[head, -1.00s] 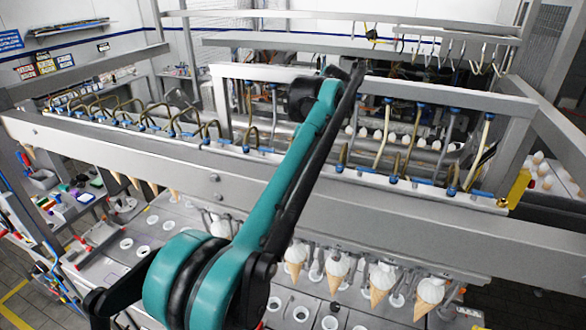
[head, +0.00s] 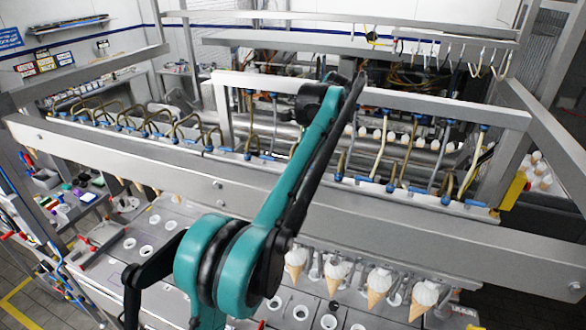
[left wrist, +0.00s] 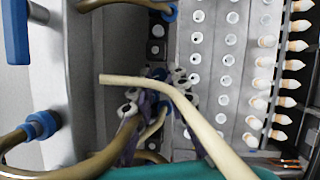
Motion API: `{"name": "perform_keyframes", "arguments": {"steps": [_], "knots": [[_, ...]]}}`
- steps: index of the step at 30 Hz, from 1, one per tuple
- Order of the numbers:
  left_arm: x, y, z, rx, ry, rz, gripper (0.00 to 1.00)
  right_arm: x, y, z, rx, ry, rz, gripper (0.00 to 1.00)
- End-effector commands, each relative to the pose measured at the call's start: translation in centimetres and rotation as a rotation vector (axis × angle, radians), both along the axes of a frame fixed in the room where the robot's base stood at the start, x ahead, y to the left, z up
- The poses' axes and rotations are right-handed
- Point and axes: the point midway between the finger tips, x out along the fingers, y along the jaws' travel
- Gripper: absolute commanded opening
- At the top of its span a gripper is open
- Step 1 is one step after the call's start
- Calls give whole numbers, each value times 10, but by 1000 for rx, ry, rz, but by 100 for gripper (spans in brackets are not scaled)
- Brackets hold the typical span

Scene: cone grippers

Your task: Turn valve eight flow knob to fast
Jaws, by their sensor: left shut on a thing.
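The blue valve fittings (head: 408,189) with bent metal tubes line the long rail in the head view. No numbers are readable, so I cannot tell which is valve eight. My left arm crosses the middle of the head view, and its gripper is not visible there. In the left wrist view my left gripper (left wrist: 158,96) shows beyond a cream tube (left wrist: 150,82) that crosses in front of it. Its finger links close around a small blue knob (left wrist: 158,74), partly hidden by the tube. The knob's setting cannot be read. My right gripper is out of view.
A grey frame bar (head: 450,108) runs above the tubes. Ice cream cones (head: 379,285) hang below the long beam (head: 230,195), over a perforated conveyor (head: 100,275). In the left wrist view a brown tube (left wrist: 75,168) and a large blue handle (left wrist: 15,30) are close by.

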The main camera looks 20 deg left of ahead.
Motion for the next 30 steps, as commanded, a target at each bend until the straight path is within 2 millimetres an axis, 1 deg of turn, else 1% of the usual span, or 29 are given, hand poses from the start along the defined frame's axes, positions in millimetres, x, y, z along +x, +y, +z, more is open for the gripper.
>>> {"name": "perform_keyframes", "arguments": {"steps": [6, 7, 8, 9, 17, 20, 23, 30], "knots": [[0, 1, 0, 3, -1, -1, 0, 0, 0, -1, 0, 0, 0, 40], [0, 1, 0, 4, -2, -1, 17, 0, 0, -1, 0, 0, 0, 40], [0, 1, 0, 3, -1, -1, 25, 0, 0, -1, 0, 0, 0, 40], [0, 1, 0, 3, -1, -1, 36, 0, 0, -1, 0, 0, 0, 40], [0, 1, 0, 2, -1, -2, 36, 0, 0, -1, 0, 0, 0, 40], [1, 0, 3, 2, 0, -3, 36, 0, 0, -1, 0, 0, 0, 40], [3, -4, 12, 2, 0, -3, 36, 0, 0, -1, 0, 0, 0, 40], [7, -19, 47, 2, -1, -4, 36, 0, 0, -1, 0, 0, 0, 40]]}}
